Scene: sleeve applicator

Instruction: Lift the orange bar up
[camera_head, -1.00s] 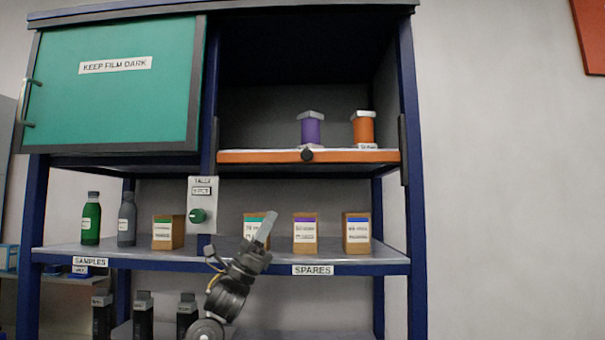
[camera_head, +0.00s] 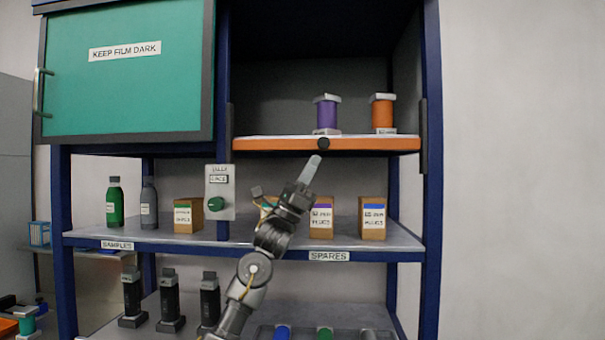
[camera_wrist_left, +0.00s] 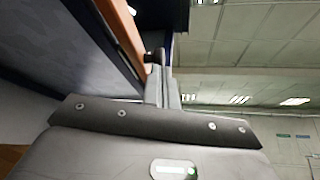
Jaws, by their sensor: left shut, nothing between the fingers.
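The orange bar (camera_head: 270,144) runs along the front edge of the upper right shelf, with a black knob (camera_head: 323,143) at its middle. In the left wrist view the bar (camera_wrist_left: 121,32) runs down from the top, and the knob (camera_wrist_left: 150,57) shows close to the fingertips. My left gripper (camera_head: 313,163) is shut and empty, pointing up just below the bar and knob. In the wrist view its fingers (camera_wrist_left: 160,88) are together beside the knob; I cannot tell whether they touch it. My right gripper is not in view.
A purple spool (camera_head: 326,114) and an orange spool (camera_head: 383,112) stand on the shelf behind the bar. Below are small boxes (camera_head: 372,218), a tally box with a green knob (camera_head: 218,195) and bottles (camera_head: 114,203). A green door (camera_head: 125,85) is at upper left.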

